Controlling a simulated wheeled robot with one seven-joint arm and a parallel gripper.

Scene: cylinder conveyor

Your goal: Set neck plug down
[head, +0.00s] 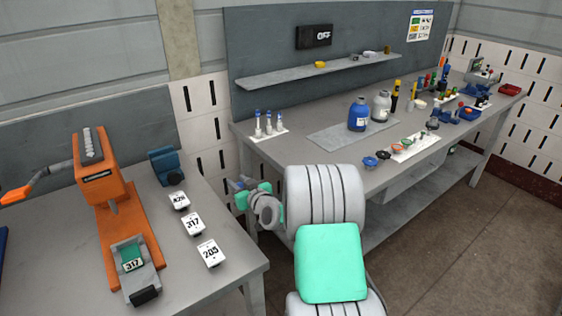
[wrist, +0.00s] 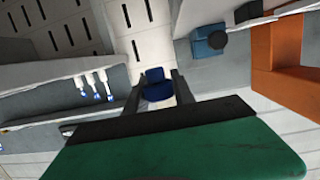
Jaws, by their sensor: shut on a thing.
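My gripper (head: 238,185) is in the gap between the two benches in the head view, at about bench-top height. It is shut on a small dark blue plug, which I take to be the neck plug (wrist: 157,88). In the wrist view the plug sits between the two fingertips, clear of any surface. In the head view the plug is too small to make out well.
The right bench (head: 330,165) carries a blue bottle (head: 358,114), a grey-white bottle (head: 381,106) and a white mat with several coloured caps (head: 370,161). Three small vials (head: 268,123) stand near its left end. The left bench (head: 240,268) carries an orange press (head: 97,185) and number tags (head: 193,224).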

